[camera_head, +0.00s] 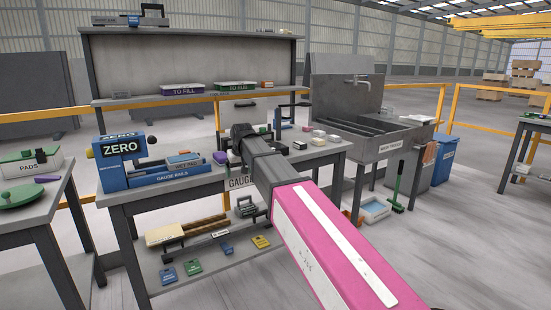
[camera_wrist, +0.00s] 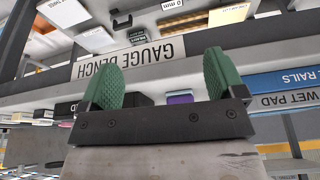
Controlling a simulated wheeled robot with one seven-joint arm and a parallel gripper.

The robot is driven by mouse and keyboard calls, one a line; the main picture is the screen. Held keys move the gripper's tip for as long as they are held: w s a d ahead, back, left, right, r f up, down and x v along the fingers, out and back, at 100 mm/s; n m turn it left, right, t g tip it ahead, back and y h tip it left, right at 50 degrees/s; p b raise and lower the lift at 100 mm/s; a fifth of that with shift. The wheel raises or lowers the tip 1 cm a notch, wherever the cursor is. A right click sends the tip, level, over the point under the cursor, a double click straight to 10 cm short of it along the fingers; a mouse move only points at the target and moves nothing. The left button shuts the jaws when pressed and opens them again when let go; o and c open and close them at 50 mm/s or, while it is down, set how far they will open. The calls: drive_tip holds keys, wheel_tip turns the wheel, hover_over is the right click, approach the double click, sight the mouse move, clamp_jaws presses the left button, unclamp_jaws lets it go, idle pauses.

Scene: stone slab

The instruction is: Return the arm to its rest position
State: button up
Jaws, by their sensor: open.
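My arm reaches out over the gauge bench (camera_head: 204,186) in the head view, its pink and white link crossing the lower right. My gripper (camera_wrist: 160,72) is open in the wrist view, its two green ridged fingers wide apart with nothing held between them. The bench's front edge with the GAUGE BENCH label (camera_wrist: 130,58) shows upside down beyond the fingers. In the head view my wrist covers part of the bench top, and the fingers cannot be made out clearly.
A blue ZERO device (camera_head: 122,150) and the blue GAUGE RAILS tray (camera_head: 170,178) stand left of my wrist. Small blocks (camera_head: 318,138) lie to its right. A sink (camera_head: 370,125) is further right, and a table with a PADS box (camera_head: 30,162) is at far left.

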drive_tip(key=s+d+f+m+g+h, duration=0.1)
drive_tip(key=s+d+f, duration=0.3)
drive_tip(key=d+f, duration=0.5)
drive_tip(key=s+d+f+m, duration=0.2)
drive_tip(key=s+d+f, duration=0.1)
drive_tip(key=d+f, duration=0.7)
drive_tip(key=s+d+f+m+g, duration=0.2)
drive_tip(key=s+d+f, duration=1)
drive_tip(key=s+d, duration=0.2)
drive_tip(key=shift+s+d+f+h, duration=0.2)
drive_tip(key=shift+f+h, duration=0.1)
drive_tip(key=shift+f, duration=0.1)
drive_tip(key=shift+o, duration=0.2)
